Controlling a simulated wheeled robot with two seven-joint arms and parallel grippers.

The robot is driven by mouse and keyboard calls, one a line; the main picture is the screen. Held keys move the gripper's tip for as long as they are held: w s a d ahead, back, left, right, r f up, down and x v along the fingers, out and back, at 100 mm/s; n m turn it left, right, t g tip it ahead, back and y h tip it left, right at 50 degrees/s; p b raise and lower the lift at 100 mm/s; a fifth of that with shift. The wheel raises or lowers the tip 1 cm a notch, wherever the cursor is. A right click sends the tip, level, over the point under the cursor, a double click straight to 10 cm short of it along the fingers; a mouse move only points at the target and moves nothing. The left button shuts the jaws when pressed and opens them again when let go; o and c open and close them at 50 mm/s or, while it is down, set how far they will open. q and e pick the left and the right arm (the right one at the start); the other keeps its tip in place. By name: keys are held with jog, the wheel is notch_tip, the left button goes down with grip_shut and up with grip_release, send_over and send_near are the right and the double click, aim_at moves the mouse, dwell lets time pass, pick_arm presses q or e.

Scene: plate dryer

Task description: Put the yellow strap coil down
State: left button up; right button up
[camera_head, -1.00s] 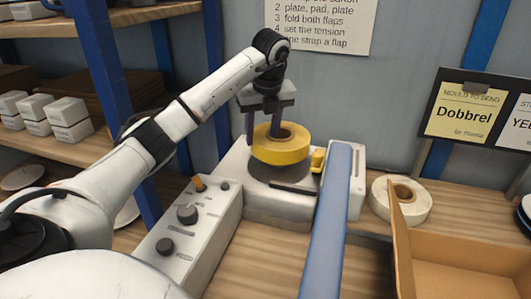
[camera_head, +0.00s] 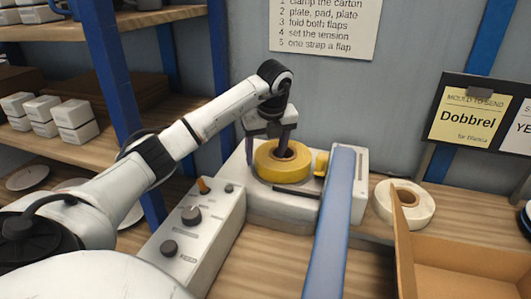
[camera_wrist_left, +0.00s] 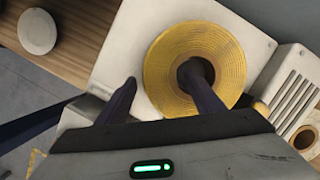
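The yellow strap coil (camera_head: 268,168) lies flat on the white machine (camera_head: 236,170) against the back wall. No gap shows beneath it. In the left wrist view the coil (camera_wrist_left: 160,80) is seen from above with its dark hole. My left gripper (camera_head: 267,152) is at the coil from above, and its fingers (camera_wrist_left: 158,84) straddle the left part of the ring. One finger is in the hole, the other just outside the left rim. Narrow gaps show between fingers and ring, so it is open. My right gripper is not in view.
A blue bar (camera_head: 331,225) rises close to the right of the coil. A white roll (camera_head: 418,207) and an open carton (camera_head: 465,255) lie further right. A control box with knobs (camera_head: 192,240) is in front left. A blue shelf post (camera_head: 120,90) stands left.

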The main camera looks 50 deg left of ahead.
pick_arm(q)
jog(key=v, duration=0.7)
jog(key=shift+r, duration=0.35)
jog(key=shift+s+f, duration=0.1)
jog(key=shift+s, duration=0.05)
